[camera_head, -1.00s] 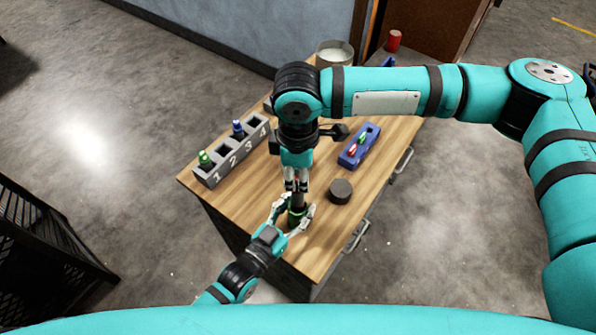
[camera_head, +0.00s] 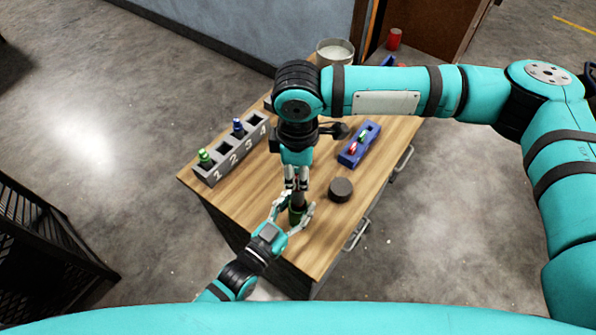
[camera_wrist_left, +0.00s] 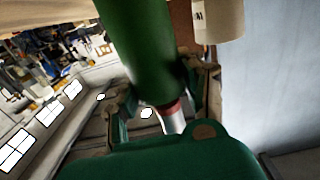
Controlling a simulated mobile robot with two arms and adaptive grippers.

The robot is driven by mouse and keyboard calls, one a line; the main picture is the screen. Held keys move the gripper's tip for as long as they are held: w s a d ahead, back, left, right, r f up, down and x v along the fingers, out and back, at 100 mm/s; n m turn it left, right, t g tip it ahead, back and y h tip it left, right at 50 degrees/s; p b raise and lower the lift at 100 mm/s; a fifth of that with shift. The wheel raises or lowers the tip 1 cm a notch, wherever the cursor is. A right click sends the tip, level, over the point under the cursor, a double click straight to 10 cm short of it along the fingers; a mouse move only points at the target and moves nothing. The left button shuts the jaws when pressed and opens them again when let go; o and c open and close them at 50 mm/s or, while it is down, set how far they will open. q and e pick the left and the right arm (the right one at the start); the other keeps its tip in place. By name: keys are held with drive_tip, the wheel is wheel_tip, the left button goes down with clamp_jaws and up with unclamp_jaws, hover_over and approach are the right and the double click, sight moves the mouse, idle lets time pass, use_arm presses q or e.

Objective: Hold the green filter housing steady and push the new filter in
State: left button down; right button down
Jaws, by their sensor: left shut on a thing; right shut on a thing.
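The green filter housing (camera_head: 296,217) stands upright near the front corner of the wooden cabinet top. My left gripper (camera_head: 294,210) is shut on it, with a finger on each side. In the left wrist view a large green cylinder, the housing (camera_wrist_left: 140,50), lies between the fingers, with a reddish band and a pale piece at its end. My right gripper (camera_head: 297,183) is straight above, pointing down and shut on the dark new filter (camera_head: 298,199). The filter is in line with the housing's top; how deep it sits is hidden by the fingers.
A grey rack (camera_head: 232,152) with numbered slots holds a green-topped and a blue-topped item at left. A dark round puck (camera_head: 340,189) lies just right of the housing. A blue tray (camera_head: 359,147) with small parts and a pale bucket (camera_head: 335,52) are farther back.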

sight(297, 194)
drive_tip(key=shift+f, duration=4.95)
idle(1.2)
drive_tip(key=c, duration=1.1)
unclamp_jaws()
drive_tip(key=shift+c, duration=0.2)
drive_tip(key=o, duration=0.3)
drive_tip(key=shift+a+r, duration=0.1)
drive_tip(key=shift+r, duration=3.35)
